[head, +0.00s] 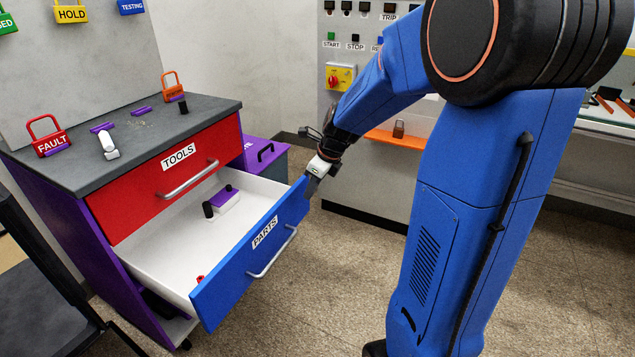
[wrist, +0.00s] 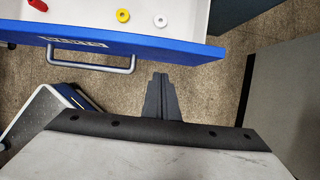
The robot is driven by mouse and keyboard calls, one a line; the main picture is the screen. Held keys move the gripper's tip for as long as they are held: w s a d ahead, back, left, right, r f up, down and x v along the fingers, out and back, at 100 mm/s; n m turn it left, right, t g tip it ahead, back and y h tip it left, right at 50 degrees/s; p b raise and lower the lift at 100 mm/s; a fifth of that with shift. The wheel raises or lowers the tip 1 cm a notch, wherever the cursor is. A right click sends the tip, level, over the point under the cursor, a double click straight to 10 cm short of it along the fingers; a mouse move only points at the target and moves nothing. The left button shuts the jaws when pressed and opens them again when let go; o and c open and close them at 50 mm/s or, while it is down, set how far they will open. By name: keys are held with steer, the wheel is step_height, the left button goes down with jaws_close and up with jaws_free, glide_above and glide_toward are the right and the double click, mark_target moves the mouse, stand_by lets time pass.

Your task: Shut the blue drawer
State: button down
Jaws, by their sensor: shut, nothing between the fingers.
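The blue drawer (head: 245,262), labelled PARTS, stands pulled out below the red TOOLS drawer (head: 165,175). Its white inside shows, with a purple and white part (head: 226,201) in it. A metal bar handle (head: 273,254) is on its front. My gripper (head: 311,188) is shut and empty, by the right end of the blue front in the head view; whether it touches cannot be told there. In the wrist view, the shut fingers (wrist: 160,82) point at the blue front (wrist: 130,40), right of its handle (wrist: 92,68), with a small gap appearing between.
The cabinet's dark top (head: 130,125) carries a red FAULT padlock (head: 48,142) and an orange padlock (head: 172,90). A purple box (head: 265,150) stands behind the drawer. A grey panel with switches (head: 350,30) is at the back. The floor (head: 310,290) before the drawer is clear.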

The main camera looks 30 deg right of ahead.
mark_target(301, 186)
steer(key=shift+w+a+r, duration=0.1)
steer(key=shift+w+a, duration=0.4)
steer(key=shift+w, duration=0.15)
steer(key=shift+w+a+r, duration=0.1)
steer(key=shift+w+a, duration=0.35)
steer(key=shift+w, duration=0.2)
steer(key=w+a, duration=0.7)
steer(key=w, duration=0.2)
steer(key=w+a, duration=0.7)
steer(key=w, duration=0.3)
steer(key=shift+d+f, duration=0.1)
